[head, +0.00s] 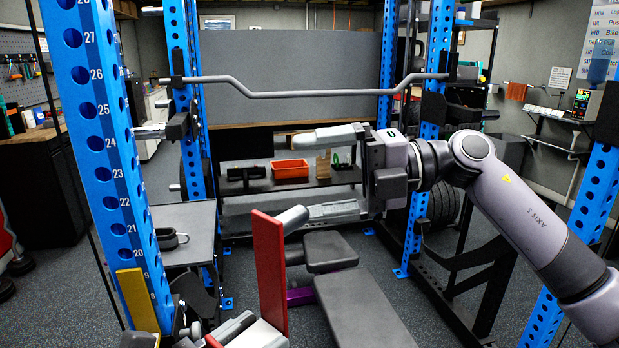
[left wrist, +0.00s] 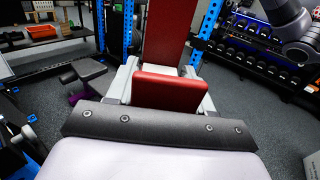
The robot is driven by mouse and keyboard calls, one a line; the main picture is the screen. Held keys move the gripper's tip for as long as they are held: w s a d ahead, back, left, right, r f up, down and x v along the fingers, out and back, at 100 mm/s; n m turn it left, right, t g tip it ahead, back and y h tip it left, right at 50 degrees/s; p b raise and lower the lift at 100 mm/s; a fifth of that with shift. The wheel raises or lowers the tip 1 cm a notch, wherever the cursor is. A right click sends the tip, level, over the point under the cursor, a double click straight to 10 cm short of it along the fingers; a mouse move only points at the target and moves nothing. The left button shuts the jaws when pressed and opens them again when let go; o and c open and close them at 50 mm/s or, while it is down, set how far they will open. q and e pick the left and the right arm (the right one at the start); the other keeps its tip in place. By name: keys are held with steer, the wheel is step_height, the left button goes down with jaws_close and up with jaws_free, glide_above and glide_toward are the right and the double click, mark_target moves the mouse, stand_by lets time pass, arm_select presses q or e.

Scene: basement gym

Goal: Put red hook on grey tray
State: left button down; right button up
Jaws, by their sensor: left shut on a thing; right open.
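The red hook (head: 268,270) shows in the head view as a tall red plate, held upright in front of the bench. In the left wrist view the red hook (left wrist: 170,92) has a short front plate and a longer red part beyond it. My left gripper (head: 243,328) is shut on its lower part; the fingers flank it in the left wrist view. The grey tray (head: 190,216) is the flat grey top left of the hook, and the hook is apart from it. My right gripper (head: 300,178) is open and empty, above and right of the hook.
A black cuff-like object (head: 170,238) lies on the tray's front part. Blue rack uprights (head: 110,150) stand left and right, with a grey bar (head: 310,92) across. A padded bench (head: 365,305) stands right of the hook. An orange bin (head: 290,169) sits on the back shelf.

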arm_select(q)
steer(key=shift+r, duration=0.1)
arm_select(e)
step_height(320, 180, up, 4)
steer(key=s+a+n+h, duration=0.1)
steer(key=s+n+h, duration=0.1)
steer(key=n+h, duration=0.25)
step_height(320, 180, up, 3)
steer(key=n+t+h, duration=0.3)
steer(key=n+h, duration=0.1)
steer(key=h, duration=0.5)
glide_above(279, 220)
steer(key=d, duration=0.3)
steer(key=x, duration=0.7)
steer(key=w+x, duration=0.1)
steer(key=x, duration=0.3)
steer(key=shift+w+a, duration=0.15)
steer(key=shift+a, duration=0.1)
steer(key=shift+c, duration=0.3)
steer(key=shift+t+y, duration=0.25)
steer(key=shift+t, duration=0.05)
steer(key=c, duration=1.5)
arm_select(q)
steer(key=shift+c, duration=1.8)
jaws_free()
arm_select(e)
steer(key=shift+r, duration=0.1)
steer(key=shift+c, duration=0.4)
